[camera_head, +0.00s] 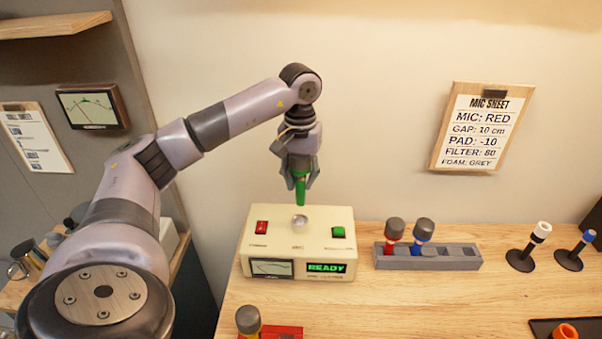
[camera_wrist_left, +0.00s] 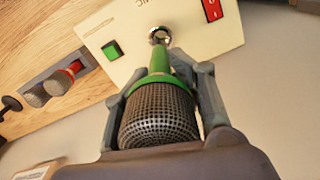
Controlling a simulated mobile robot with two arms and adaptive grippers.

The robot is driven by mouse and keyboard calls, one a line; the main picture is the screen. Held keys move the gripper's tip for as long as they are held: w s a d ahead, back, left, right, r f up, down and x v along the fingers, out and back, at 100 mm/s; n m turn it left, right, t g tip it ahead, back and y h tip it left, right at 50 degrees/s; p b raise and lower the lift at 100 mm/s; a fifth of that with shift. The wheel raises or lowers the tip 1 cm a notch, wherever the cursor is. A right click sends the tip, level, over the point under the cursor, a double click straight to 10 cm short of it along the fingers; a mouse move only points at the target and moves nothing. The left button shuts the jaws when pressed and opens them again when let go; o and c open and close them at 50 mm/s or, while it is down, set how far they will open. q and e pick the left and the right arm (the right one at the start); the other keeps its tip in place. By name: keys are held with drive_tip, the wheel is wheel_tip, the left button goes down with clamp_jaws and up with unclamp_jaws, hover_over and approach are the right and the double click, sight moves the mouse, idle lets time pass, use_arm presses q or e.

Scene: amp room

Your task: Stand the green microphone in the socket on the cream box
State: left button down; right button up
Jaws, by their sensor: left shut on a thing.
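The cream box (camera_head: 270,232) stands on the wooden table, with a red switch, a green button and a lit READY display. Its round metal socket (camera_head: 299,221) is in the middle of the top and also shows in the left wrist view (camera_wrist_left: 159,36). My left gripper (camera_head: 300,176) is shut on the green microphone (camera_head: 300,190) and holds it upright, handle down, above the socket. In the left wrist view the microphone's grey mesh head (camera_wrist_left: 158,113) is between the fingers. The handle's lower end appears just above the socket, apart from it. My right gripper is not in view.
A grey rack (camera_head: 440,258) right of the box holds a red microphone (camera_head: 393,232) and a blue microphone (camera_head: 422,233). Two small stands (camera_head: 530,250) are farther right. A yellow-collared microphone (camera_head: 248,320) is in front of the box. A mic sheet (camera_head: 483,125) hangs on the wall.

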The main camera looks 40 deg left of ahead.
sight(300, 203)
use_arm(q)
drive_tip(key=shift+f+b, duration=1.3)
drive_tip(key=shift+f, duration=0.4)
drive_tip(key=shift+f+b, duration=0.8)
drive_tip(key=shift+f, duration=0.35)
drive_tip(key=shift+f+b, duration=0.8)
drive_tip(key=shift+f, duration=0.4)
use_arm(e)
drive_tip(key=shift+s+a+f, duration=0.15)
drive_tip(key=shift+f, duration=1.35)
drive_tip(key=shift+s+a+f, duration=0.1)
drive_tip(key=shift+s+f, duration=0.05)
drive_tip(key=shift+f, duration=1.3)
use_arm(q)
drive_tip(key=c, duration=0.9)
unclamp_jaws()
drive_tip(key=shift+c, duration=0.2)
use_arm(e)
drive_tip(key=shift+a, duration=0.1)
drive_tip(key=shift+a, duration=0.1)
use_arm(q)
wheel_tip(300, 203, up, 12)
drive_tip(key=shift+a+r, duration=0.1)
